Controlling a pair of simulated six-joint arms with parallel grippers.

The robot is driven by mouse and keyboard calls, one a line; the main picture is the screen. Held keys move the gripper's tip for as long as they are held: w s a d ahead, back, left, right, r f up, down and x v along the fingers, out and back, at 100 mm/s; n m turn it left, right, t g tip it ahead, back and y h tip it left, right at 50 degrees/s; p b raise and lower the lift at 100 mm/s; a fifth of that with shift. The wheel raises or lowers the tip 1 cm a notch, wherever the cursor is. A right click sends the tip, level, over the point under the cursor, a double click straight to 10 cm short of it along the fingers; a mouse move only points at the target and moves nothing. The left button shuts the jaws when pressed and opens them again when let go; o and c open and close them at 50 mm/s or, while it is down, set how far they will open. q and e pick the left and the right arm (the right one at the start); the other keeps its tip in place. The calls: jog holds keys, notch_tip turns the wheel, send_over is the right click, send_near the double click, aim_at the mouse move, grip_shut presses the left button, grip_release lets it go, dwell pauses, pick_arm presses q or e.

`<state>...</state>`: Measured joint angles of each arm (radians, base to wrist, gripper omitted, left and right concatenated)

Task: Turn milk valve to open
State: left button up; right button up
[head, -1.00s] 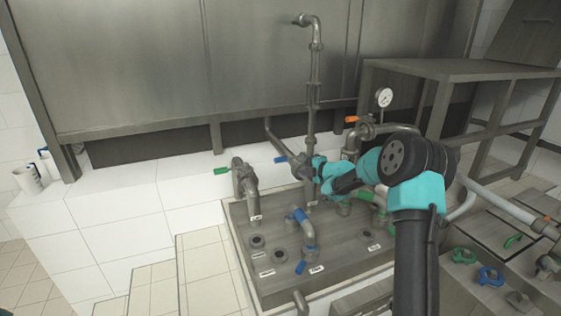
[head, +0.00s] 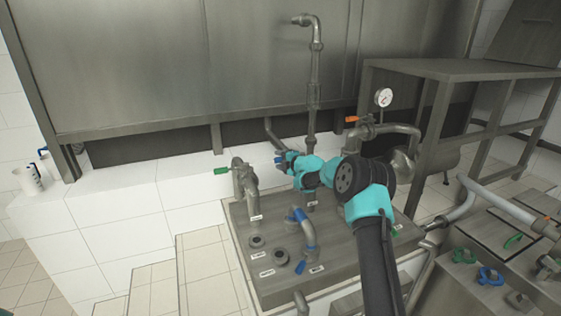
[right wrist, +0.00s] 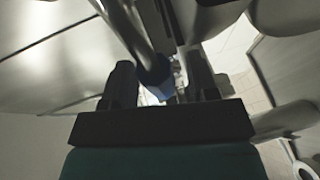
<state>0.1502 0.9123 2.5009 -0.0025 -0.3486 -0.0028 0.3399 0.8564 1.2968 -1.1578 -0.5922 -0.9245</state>
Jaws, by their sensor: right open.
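A tall grey pipe (head: 312,80) rises at the back of the metal filling block, where the valve's blue handle was visible before. My right gripper (head: 281,160) is at this place and covers most of the handle. In the right wrist view, a blue handle (right wrist: 157,76) lies between the two dark fingers of the open gripper (right wrist: 160,86). I cannot tell whether the fingers touch it. Labels are too small to read, so I cannot confirm which valve is the milk one. My left gripper is not in view.
A green-handled valve (head: 221,171) stands left of the gripper. An orange-handled valve (head: 352,119) sits to the right, below a gauge (head: 383,97). A white jug (head: 28,180) is far left.

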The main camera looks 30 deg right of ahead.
grip_shut()
dwell(0.5)
